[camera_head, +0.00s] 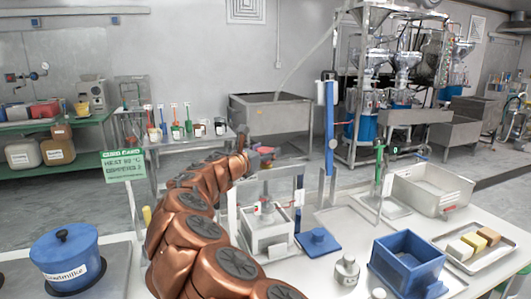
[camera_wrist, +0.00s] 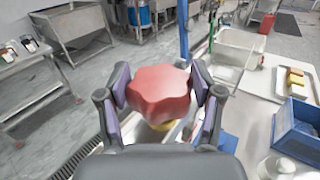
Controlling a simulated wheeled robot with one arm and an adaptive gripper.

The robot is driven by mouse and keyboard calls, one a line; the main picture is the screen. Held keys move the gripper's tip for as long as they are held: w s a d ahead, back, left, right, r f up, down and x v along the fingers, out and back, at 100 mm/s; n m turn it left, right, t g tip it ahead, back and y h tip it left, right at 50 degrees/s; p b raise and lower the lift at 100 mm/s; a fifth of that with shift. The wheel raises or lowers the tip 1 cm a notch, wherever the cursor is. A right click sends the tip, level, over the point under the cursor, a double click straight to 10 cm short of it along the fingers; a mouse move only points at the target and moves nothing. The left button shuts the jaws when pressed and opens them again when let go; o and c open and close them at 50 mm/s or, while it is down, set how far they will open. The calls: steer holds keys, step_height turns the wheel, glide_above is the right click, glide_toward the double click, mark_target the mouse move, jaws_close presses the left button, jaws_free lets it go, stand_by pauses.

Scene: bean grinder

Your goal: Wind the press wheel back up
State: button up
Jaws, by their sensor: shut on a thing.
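The red lobed press wheel (camera_wrist: 160,92) fills the middle of the wrist view. My gripper (camera_wrist: 160,80) has its dark, purple-padded fingers on either side of it, shut on its rim. A yellow part shows just below the wheel. In the head view my gripper (camera_head: 258,158) is at the end of my copper arm, and a small bit of the red wheel (camera_head: 265,150) shows there. Below it stands the white press frame (camera_head: 268,229) with a grey upright in its middle. My arm hides part of the press's left side.
A blue plate (camera_head: 318,240) lies right of the press. A blue box (camera_head: 407,262), a metal weight (camera_head: 347,270), a tray with blocks (camera_head: 480,247) and a steel basin (camera_head: 430,188) stand farther right. A blue pot (camera_head: 65,255) is at left. A blue post (camera_head: 330,130) rises behind.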

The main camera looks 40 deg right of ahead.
steer(key=shift+s+d+f+n+t+y+b, duration=0.1)
steer(key=shift+n+t+y+b, duration=0.25)
steer(key=shift+n+t+b, duration=0.25)
steer(key=shift+s+d+f+n+t+y+b, duration=0.1)
steer(key=shift+n+t+y+b, duration=0.3)
steer(key=shift+t, duration=0.4)
steer(key=n+t+y+b, duration=0.4)
steer(key=t+b, duration=0.1)
steer(key=b, duration=0.2)
steer(key=shift+f, duration=0.1)
steer(key=n+t+y+b, duration=0.2)
steer(key=y+b, duration=0.1)
steer(key=b, duration=0.1)
steer(key=shift+n+y, duration=0.35)
steer(key=shift+n, duration=0.05)
steer(key=n+t+y+b, duration=0.1)
steer(key=n+y, duration=0.1)
steer(key=shift+d+y, duration=0.1)
steer(key=shift+y, duration=0.3)
steer(key=n+y, duration=0.2)
steer(key=y, duration=0.1)
steer(key=n+t+y, duration=0.1)
steer(key=y, duration=0.1)
steer(key=shift+r, duration=0.4)
steer(key=shift+w+n+g+y+p, duration=0.1)
steer(key=shift+n+g+y+p, duration=0.3)
steer(key=shift+n+y, duration=1.55)
steer(key=shift+y+p, duration=0.4)
steer(key=shift+y, duration=0.55)
